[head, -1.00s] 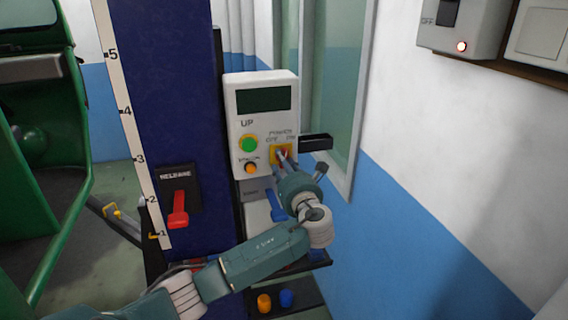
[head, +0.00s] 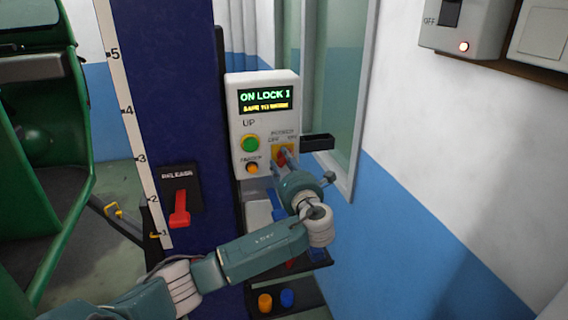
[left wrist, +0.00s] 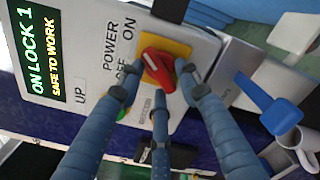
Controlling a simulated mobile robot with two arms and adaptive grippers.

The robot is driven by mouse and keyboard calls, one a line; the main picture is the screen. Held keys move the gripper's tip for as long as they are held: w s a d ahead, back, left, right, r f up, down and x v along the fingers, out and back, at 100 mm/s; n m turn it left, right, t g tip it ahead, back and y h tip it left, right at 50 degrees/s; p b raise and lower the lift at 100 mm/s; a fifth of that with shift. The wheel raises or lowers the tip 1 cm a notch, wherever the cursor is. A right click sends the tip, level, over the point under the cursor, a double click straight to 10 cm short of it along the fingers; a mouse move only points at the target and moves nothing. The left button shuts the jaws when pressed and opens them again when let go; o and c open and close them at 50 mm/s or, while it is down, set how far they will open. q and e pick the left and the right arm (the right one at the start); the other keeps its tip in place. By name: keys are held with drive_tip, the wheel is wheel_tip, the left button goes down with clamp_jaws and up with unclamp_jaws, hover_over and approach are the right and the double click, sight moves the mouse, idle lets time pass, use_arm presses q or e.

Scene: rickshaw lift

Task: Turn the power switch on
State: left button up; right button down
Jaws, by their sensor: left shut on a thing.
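The power switch is a red rotary knob (left wrist: 158,68) on a yellow square plate (head: 276,150). It sits at the lower right of a white control box (head: 270,116), under POWER, OFF and ON labels. The box's screen (head: 265,99) is lit and reads "ON LOCK 1" and "SAFE TO WORK". My left gripper (head: 284,158) is at the knob. In the left wrist view, the fingers of my left gripper (left wrist: 158,85) are closed around the knob and partly cover the OFF label. I cannot tell exactly which label the knob points to. My right gripper is not in view.
A green UP button (head: 250,143) and a smaller orange button (head: 252,168) are on the box. A red RELEASE lever (head: 180,207) is on the blue column (head: 165,90). A green vehicle (head: 35,190) stands left. A wall switch box (head: 480,30) is upper right.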

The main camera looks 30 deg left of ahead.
use_arm(q)
drive_tip(key=shift+f, duration=0.1)
drive_tip(key=o, duration=0.8)
drive_tip(key=shift+s, duration=0.1)
drive_tip(key=v, duration=1.2)
